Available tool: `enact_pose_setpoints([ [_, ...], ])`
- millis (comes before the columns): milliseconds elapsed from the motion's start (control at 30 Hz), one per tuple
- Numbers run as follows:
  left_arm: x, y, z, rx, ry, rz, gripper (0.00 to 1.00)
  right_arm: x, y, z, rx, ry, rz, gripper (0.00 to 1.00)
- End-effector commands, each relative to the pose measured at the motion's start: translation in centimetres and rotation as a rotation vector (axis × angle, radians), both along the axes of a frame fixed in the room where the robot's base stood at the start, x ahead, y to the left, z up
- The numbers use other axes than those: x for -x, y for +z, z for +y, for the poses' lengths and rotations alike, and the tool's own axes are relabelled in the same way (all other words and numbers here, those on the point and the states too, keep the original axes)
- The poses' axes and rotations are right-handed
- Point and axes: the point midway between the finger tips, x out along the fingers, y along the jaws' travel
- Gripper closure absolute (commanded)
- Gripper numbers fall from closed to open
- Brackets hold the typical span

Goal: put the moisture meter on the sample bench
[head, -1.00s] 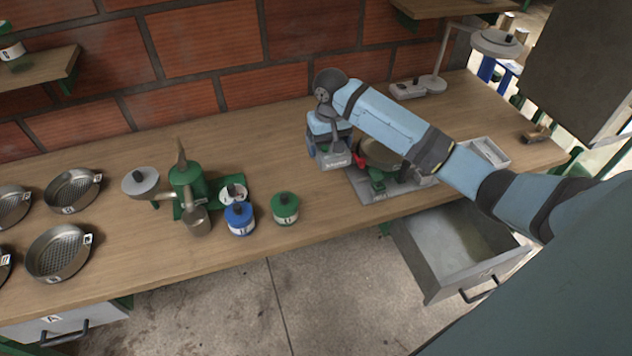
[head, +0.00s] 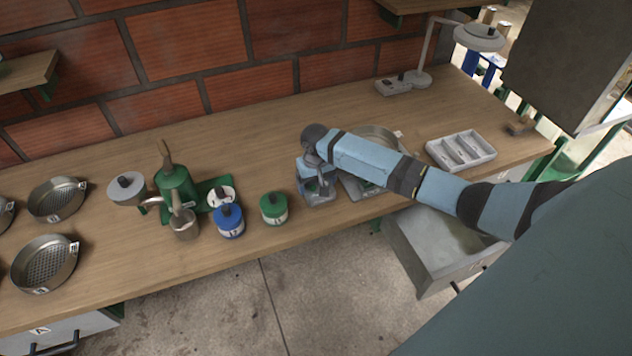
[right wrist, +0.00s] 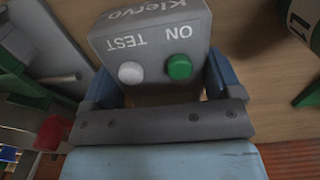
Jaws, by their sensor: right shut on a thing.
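The moisture meter appears to be the grey box marked "ON" and "TEST" (right wrist: 150,48), with a white and a green button, in the right wrist view. My right gripper (head: 316,182) is shut on it, with a blue finger on each side of the box. In the head view the meter (head: 322,199) shows partly below the gripper, near the front of the wooden bench (head: 365,110). It is between a green canister and a weighing scale. I cannot tell whether its base touches the bench. My left gripper is not in view.
The green canister (head: 273,208) and a blue canister (head: 229,221) stand left of the meter. The scale (head: 378,138) is partly hidden behind my right arm. A white tray (head: 461,150) is at right. An open drawer (head: 425,262) juts out below the bench front.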

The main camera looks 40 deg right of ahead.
Motion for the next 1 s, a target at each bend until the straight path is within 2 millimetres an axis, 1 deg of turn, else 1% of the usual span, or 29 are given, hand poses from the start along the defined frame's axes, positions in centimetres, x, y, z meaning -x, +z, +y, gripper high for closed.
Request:
enact_pose_setpoints([
  [133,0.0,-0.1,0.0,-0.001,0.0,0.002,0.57,-0.1,0.1,0.0,-0.001,0.0,-0.001,0.47],
  [267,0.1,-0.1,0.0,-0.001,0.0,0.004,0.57,0.0,-0.2,0.0,-0.001,0.0,0.0,0.47],
  [300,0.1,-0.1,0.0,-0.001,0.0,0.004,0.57,0.0,-0.2,0.0,-0.001,0.0,0.0,0.06],
  [333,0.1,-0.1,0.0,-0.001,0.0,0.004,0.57,0.0,-0.2,0.0,-0.001,0.0,0.0,0.0],
  [567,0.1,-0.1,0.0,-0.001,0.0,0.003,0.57,0.0,-0.1,0.0,-0.001,0.0,-0.001,0.0],
  [667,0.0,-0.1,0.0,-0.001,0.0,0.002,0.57,-0.1,0.4,0.0,-0.001,0.0,-0.002,0.0],
  [767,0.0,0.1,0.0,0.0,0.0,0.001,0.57,-0.1,1.9,0.0,-0.001,0.0,-0.003,0.0],
  [1000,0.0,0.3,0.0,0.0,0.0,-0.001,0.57,-0.1,7.0,0.0,-0.001,0.001,-0.004,0.0],
])
